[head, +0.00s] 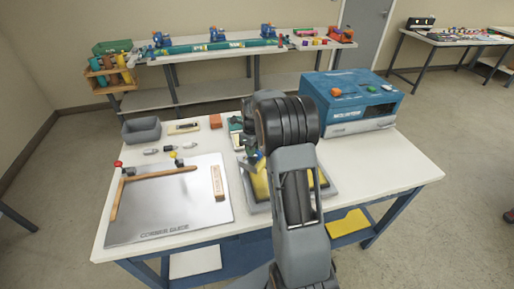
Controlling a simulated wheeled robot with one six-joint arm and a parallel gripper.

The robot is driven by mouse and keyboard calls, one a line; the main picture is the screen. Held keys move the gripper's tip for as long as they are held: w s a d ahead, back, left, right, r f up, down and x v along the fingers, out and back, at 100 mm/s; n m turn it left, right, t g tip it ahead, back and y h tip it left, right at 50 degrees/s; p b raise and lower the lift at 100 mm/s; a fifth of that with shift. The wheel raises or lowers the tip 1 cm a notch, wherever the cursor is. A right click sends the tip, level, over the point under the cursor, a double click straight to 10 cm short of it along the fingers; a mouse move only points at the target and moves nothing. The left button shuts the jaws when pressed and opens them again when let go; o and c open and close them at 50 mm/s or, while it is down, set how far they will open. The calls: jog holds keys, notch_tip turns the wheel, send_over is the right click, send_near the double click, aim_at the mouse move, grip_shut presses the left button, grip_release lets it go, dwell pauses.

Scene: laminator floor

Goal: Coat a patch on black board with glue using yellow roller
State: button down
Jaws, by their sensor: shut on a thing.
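My gripper (248,156) is mostly hidden behind my own arm, low over the back left of a grey tray. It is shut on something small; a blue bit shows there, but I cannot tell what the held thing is. The grey tray (256,207) stands at the middle of the white table, with yellow (260,183) showing inside on both sides of my arm. I cannot make out whether this yellow is a sheet, glue or part of a roller. I cannot pick out a black board or a yellow roller for certain.
A metal plate (190,215) with wooden guide bars lies on the table's left. A grey bin (141,131) and small tools stand behind it. A blue laminator (352,103) stands at the back right. The table's right front (400,175) is clear. A yellow sheet (348,222) lies below.

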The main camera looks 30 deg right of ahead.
aim_at(249, 158)
jog(key=shift+w+a, duration=0.2)
jog(key=shift+a, duration=0.6)
notch_tip(249, 158, up, 3)
jog(key=shift+w+f+p, duration=0.1)
jog(key=shift+f+p, duration=0.1)
jog(key=shift+p, duration=0.45)
jog(key=shift+r, duration=0.25)
jog(key=shift+r+p, duration=2.05)
jog(key=shift+r, duration=0.45)
